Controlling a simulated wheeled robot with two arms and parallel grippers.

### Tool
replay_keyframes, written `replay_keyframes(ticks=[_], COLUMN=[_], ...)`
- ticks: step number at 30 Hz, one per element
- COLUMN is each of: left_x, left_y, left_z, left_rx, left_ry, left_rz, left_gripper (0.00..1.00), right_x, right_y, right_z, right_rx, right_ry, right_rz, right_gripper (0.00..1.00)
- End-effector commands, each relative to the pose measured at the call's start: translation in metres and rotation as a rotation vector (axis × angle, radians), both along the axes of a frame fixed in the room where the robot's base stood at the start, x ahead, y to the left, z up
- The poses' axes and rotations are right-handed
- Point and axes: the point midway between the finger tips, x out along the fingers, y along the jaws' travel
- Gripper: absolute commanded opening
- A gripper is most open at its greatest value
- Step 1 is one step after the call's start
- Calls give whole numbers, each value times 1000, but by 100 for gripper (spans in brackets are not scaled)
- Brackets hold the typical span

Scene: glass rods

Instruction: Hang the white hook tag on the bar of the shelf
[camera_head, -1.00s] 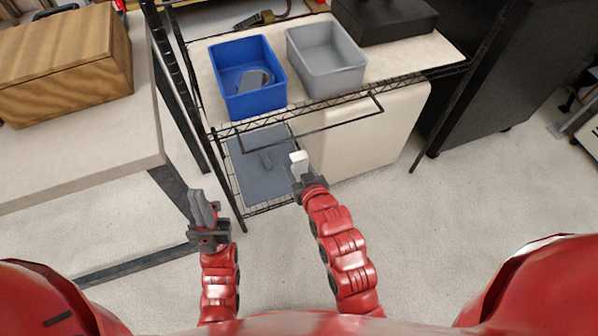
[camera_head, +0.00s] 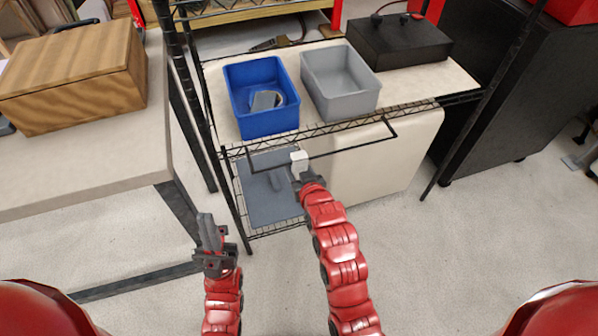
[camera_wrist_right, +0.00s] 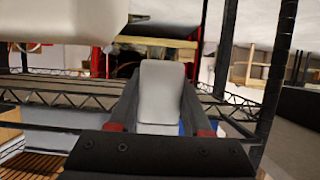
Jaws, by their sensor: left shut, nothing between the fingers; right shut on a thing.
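The white hook tag (camera_head: 299,160) is held upright in my right gripper (camera_head: 302,177). In the right wrist view the tag (camera_wrist_right: 160,90) sits between the two dark fingers of that gripper (camera_wrist_right: 160,100). In the head view the tag overlaps the thin black bar (camera_head: 352,147) at the front of the wire shelf (camera_head: 415,107). I cannot tell whether it touches the bar, and its hook cannot be made out. My left gripper (camera_head: 210,232) is shut and empty, low in front of the shelf's left post.
A blue bin (camera_head: 265,123) with a grey item inside and a grey bin (camera_head: 345,101) stand on the shelf, beside a black case (camera_head: 400,42). A table (camera_head: 90,180) with a wooden box (camera_head: 75,80) is at left. Open floor lies at right.

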Motion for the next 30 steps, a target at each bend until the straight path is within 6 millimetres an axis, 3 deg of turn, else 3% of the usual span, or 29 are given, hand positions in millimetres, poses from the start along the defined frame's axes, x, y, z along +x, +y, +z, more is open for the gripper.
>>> replay_keyframes(ticks=[14, 15, 20, 30], left_x=[0, 0, 0, 0], left_y=[0, 0, 0, 0], left_z=[-2, -2, -2, -2], left_rx=[0, 0, 0, 0], left_ry=[0, 0, 0, 0], left_rz=[0, 0, 0, 0], left_gripper=[0, 0, 0, 0], right_x=[0, 0, 0, -2], right_y=[0, 0, 0, -1], right_z=[-8, -8, -8, -7], right_rx=[0, 0, 0, 0], right_ry=[1, 1, 1, 0], right_rz=[0, 0, 0, 0], right_gripper=[0, 53, 81, 84])
